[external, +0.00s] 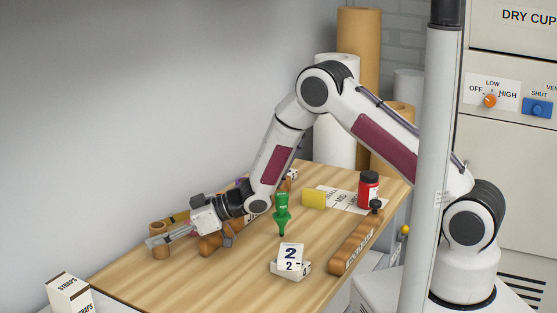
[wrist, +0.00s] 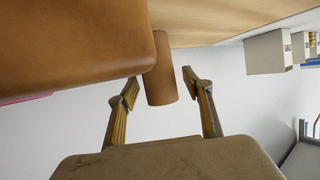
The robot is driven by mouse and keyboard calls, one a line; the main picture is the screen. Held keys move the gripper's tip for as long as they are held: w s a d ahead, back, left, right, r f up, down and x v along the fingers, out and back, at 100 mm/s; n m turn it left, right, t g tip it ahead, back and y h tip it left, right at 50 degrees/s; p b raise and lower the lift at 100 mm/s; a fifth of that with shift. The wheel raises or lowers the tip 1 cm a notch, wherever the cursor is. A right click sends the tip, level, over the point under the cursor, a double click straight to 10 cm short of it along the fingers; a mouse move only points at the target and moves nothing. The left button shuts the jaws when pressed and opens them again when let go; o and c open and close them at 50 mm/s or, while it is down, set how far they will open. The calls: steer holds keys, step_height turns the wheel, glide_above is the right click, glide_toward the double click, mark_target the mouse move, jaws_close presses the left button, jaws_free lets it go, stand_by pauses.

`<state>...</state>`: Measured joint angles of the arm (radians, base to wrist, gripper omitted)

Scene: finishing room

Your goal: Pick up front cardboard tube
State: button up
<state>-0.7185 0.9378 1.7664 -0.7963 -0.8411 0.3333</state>
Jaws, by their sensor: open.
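The front cardboard tube (external: 160,252) is a short brown cylinder standing near the far left end of the wooden table. In the wrist view the tube (wrist: 160,82) shows between my two fingertips, partly hidden by a large brown block. My gripper (external: 158,236) is open and reaches left, low over the table, with its fingers at the top of the tube. In the wrist view my gripper (wrist: 161,86) has one finger on each side of the tube, with a gap visible at the right finger. I cannot tell whether the left finger touches it.
A rounded brown object (external: 209,246) lies just right of the tube, under my gripper; a large brown surface (wrist: 75,45) fills the wrist view's left. The table's front left is clear.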

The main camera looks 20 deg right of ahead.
steer(key=shift+a, duration=0.1)
stand_by(0.4)
steer(key=c, duration=1)
steer(key=shift+c, duration=0.2)
steer(key=shift+r, duration=4.95)
